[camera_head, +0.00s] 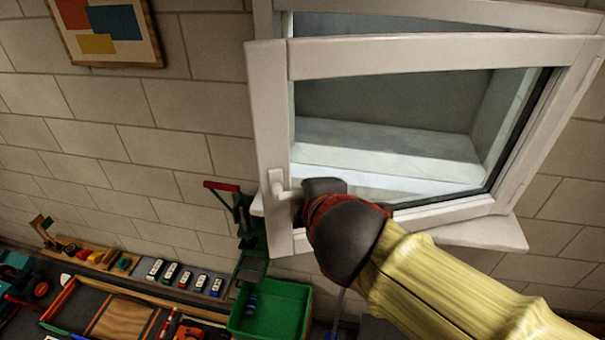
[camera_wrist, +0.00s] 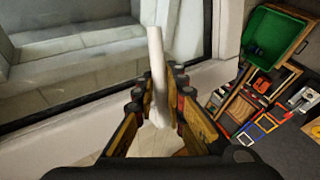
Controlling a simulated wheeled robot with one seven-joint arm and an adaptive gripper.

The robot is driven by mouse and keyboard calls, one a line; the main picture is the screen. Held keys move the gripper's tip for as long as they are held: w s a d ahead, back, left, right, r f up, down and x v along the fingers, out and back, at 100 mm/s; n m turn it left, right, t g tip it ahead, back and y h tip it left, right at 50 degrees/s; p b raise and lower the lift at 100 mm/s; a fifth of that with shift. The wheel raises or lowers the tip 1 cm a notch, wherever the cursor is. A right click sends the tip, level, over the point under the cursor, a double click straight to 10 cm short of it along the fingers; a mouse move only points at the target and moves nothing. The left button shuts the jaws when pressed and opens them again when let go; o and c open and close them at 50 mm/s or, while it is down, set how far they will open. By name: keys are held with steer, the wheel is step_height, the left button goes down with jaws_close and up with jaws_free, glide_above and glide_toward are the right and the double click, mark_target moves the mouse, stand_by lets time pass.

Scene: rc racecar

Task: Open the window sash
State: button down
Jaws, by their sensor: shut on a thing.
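The white window sash (camera_head: 268,120) is hinged on the right and stands swung partly out from its frame (camera_head: 262,20), with a gap at its left and top edges. Its white handle (camera_head: 277,182) is on the left stile, low down. My gripper (camera_head: 300,205) is at the handle, and its fingers are mostly hidden behind my wrist in the head view. In the wrist view the handle (camera_wrist: 156,60) runs up between the two fingers of my gripper (camera_wrist: 160,95), which are shut on it. The sash also shows in the wrist view (camera_wrist: 222,78).
A white sill (camera_head: 480,232) juts out below the window. A green bin (camera_head: 285,308) and a green tool with a red handle (camera_head: 240,215) stand below left on a cluttered bench. Several toy cars (camera_head: 186,277) line its back. A framed picture (camera_head: 108,30) hangs at upper left.

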steer(key=shift+s+d, duration=0.25)
steer(key=shift+s, duration=0.35)
steer(key=shift+s+d, duration=0.2)
steer(key=shift+s, duration=0.35)
steer(key=c, duration=2.2)
jaws_free()
steer(key=shift+o, duration=0.2)
steer(key=v, duration=1.2)
